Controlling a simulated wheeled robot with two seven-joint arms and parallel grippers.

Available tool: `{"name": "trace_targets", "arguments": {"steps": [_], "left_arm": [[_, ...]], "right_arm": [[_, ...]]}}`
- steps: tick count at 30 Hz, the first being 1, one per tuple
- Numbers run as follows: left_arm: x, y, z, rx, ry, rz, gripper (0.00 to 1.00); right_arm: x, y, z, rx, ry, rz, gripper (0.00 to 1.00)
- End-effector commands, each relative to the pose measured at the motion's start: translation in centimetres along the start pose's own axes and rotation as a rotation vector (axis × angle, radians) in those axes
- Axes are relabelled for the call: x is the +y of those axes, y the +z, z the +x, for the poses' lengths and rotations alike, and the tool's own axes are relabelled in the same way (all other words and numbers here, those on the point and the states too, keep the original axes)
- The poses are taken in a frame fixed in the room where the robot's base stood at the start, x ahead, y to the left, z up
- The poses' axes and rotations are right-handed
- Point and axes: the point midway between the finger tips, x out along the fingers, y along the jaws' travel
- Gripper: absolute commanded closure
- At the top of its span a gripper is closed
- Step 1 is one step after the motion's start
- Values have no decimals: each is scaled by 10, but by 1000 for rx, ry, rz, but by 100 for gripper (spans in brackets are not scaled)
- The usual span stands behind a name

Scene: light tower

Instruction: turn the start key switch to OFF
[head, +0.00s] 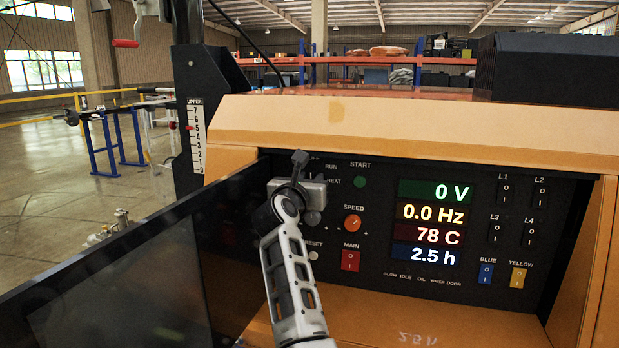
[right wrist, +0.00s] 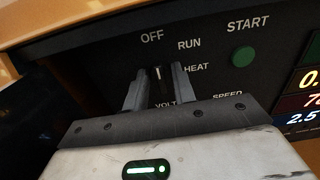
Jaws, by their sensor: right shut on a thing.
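The start key switch (right wrist: 158,76) is on the black control panel, with the labels OFF above it and RUN and HEAT to its right in the right wrist view. My right gripper (right wrist: 155,88) has its two fingers on either side of the key and is shut on it. The key stands about upright in that view, its light mark towards OFF; its lower part is hidden. In the head view my right gripper (head: 300,165) covers the switch at the panel's upper left. My left gripper is not in view.
The green START button (head: 360,181), orange SPEED knob (head: 352,223) and red MAIN switch (head: 350,260) are close to my right gripper. The displays (head: 435,225) read 0 V, 0.0 Hz, 78 C and 2.5 h. An open dark panel door (head: 110,285) stands at the left.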

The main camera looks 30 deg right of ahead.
Motion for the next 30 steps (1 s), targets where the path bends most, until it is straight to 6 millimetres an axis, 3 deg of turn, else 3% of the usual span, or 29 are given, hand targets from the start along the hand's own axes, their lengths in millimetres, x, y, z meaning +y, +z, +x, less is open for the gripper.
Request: {"name": "trace_targets", "arguments": {"steps": [9,10,20,26,30], "left_arm": [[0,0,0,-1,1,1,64],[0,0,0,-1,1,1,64],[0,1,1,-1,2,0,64],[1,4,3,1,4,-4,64],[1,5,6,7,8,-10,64]], "right_arm": [[0,-2,0,3,0,-4,97],[0,-2,0,3,0,-4,69],[0,-1,-3,1,1,-1,69],[1,-3,-30,3,3,3,69],[1,-4,-61,3,4,2,69]]}}
